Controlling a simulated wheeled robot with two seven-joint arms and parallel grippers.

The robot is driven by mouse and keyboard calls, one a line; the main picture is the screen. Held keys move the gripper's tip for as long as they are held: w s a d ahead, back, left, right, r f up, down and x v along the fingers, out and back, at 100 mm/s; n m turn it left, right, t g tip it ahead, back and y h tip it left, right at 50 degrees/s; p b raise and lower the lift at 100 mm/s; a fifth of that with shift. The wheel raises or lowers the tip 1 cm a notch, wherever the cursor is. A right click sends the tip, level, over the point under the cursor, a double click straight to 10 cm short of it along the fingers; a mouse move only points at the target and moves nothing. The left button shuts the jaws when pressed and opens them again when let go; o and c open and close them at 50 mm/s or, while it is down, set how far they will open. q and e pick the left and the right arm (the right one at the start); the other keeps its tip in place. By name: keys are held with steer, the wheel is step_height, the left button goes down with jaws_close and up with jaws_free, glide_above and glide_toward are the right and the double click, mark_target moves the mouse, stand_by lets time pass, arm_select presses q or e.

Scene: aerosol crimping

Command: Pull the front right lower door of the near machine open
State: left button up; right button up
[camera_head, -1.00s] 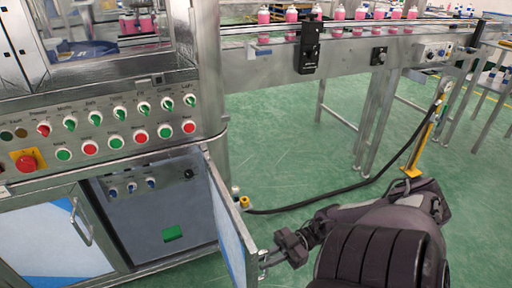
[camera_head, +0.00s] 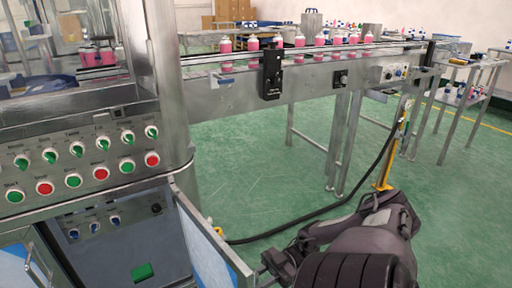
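The front right lower door (camera_head: 203,245) of the near machine stands swung out from its frame, hinged at its right side, with a blue and white panel. Its free edge points toward the bottom centre of the head view. The opening behind it shows a grey inner box (camera_head: 115,235) with small knobs and a green patch. My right gripper (camera_head: 268,268) is at the door's free edge, on the outer handle side. The fingers and handle are small and partly cut off, so I cannot tell whether they grip it. My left gripper is not in view.
The control panel (camera_head: 85,165) with green and red buttons is above the opening. A conveyor (camera_head: 230,92) carries pink bottles at the back. A black hose (camera_head: 320,212) runs over the floor to a yellow stand (camera_head: 390,160).

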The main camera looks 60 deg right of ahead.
steer(key=shift+o, duration=0.2)
